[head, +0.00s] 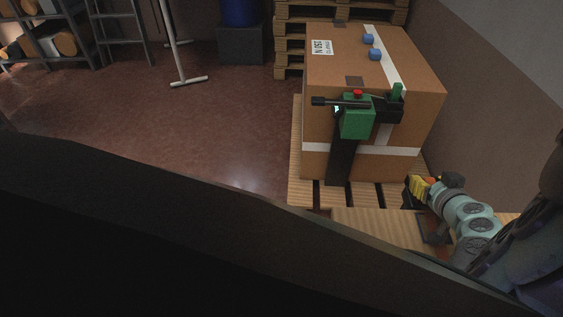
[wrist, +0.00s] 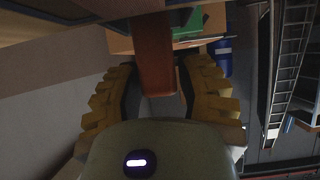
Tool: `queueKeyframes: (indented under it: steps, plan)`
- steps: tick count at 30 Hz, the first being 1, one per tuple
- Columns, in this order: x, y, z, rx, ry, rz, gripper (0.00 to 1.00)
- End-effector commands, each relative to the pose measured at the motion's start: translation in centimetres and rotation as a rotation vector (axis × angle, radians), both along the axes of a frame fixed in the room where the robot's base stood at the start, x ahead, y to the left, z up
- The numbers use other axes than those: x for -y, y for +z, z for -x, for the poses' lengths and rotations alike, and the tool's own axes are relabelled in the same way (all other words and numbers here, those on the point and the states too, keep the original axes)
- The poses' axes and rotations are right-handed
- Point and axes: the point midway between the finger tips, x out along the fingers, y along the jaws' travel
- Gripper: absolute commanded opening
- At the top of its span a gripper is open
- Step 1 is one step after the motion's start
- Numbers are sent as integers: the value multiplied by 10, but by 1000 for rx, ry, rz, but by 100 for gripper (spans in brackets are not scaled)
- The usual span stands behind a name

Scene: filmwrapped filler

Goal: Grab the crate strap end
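A cardboard crate (head: 350,65) with white straps stands on a wooden pallet. A green and black strapping tool (head: 357,117) with a red button sits at its front top edge. My gripper (head: 411,190), with yellow fingers, is low beside the crate's front right corner. In the wrist view my gripper (wrist: 158,68) has its fingers spread apart, with an orange-brown strip (wrist: 153,35) reaching down between them. The strip looks like a strap end, but I cannot tell for sure. Gaps show beside it, and the fingers do not look closed on it.
The pallet (head: 296,150) extends under and in front of the crate. A wall rises close on the right. Stacked pallets (head: 290,45) stand behind the crate. A blue barrel (head: 240,12) and shelves (head: 115,30) are at the back.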

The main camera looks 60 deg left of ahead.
Motion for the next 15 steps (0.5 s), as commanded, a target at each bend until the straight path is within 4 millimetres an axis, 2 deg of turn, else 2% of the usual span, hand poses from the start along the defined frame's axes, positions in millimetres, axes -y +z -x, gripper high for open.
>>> queueKeyframes:
  steps: [1, 9, 15]
  plan:
    - [0, 0, 0, 0, 0, 0, 29]
    - [0, 0, 0, 0, -1, 0, 1]
    - [1, 0, 0, -1, -1, 1, 0]
